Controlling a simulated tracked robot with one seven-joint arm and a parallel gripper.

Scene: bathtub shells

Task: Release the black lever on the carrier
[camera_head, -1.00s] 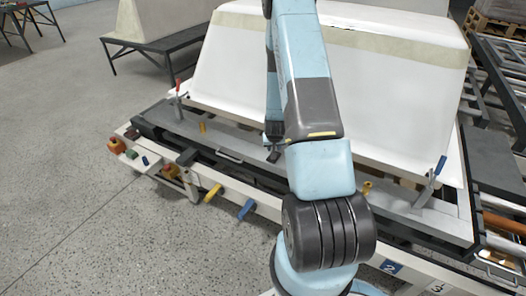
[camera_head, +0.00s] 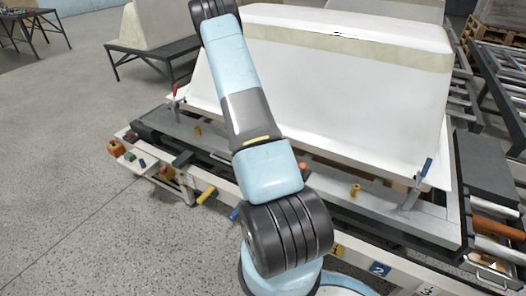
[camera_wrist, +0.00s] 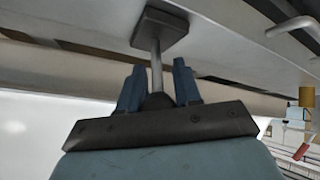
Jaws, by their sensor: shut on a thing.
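In the wrist view my gripper (camera_wrist: 158,70) has its two blue fingers closed around a dark knob (camera_wrist: 155,100). A thin metal rod (camera_wrist: 157,70) runs from the knob to a black block (camera_wrist: 160,30) under a light edge. This looks like the black lever, but most of the knob is hidden by the gripper body. In the head view my arm covers the gripper and the lever. The carrier (camera_head: 395,205) is a long grey frame bearing a white bathtub shell (camera_head: 330,100).
A red-handled clamp (camera_head: 175,92) and a blue-handled clamp (camera_head: 424,175) stand at the carrier's ends. Open floor lies at left. Roller tracks (camera_head: 490,225) stand at right.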

